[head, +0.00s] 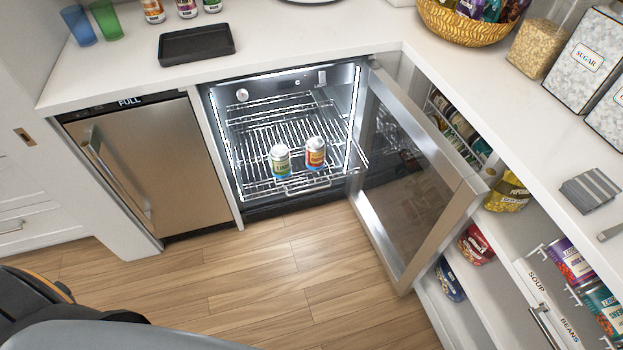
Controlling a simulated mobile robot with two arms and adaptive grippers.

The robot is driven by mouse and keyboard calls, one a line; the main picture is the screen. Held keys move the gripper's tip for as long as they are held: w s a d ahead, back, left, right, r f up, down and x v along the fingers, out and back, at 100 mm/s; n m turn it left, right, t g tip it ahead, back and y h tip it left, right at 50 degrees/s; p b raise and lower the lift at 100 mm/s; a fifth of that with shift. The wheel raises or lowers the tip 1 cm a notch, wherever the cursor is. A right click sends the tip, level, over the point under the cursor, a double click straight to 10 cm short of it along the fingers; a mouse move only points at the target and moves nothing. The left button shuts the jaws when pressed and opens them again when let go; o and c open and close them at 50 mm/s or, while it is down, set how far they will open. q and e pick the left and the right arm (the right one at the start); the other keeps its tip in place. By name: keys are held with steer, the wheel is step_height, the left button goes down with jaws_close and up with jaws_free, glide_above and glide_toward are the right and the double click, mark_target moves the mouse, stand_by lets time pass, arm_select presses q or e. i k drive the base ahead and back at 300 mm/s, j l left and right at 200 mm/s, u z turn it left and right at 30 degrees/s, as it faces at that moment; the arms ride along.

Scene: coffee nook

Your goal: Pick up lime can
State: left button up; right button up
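The lime can (281,161) is a small upright can with a pale top and a green and blue label. It stands on the wire rack (258,189) near the front of the open small fridge (240,208). An orange and red can (315,152) stands just to its right, with a narrow gap between them. No gripper shows in the head view, so I cannot see where either one is relative to the can.
The glass fridge door (408,190) stands open to the right, reaching over the floor. A closed "FULL" appliance (150,165) is left of the fridge. A black tray (196,44) sits on the counter above. The wood floor (270,265) before the fridge is clear.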

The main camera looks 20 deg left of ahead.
mark_target(279, 154)
steer(key=j+u, duration=0.15)
steer(key=j, duration=0.35)
steer(key=i+j+u, duration=0.15)
steer(key=j, duration=0.3)
steer(key=i+j+u, duration=0.15)
steer(key=j, duration=0.3)
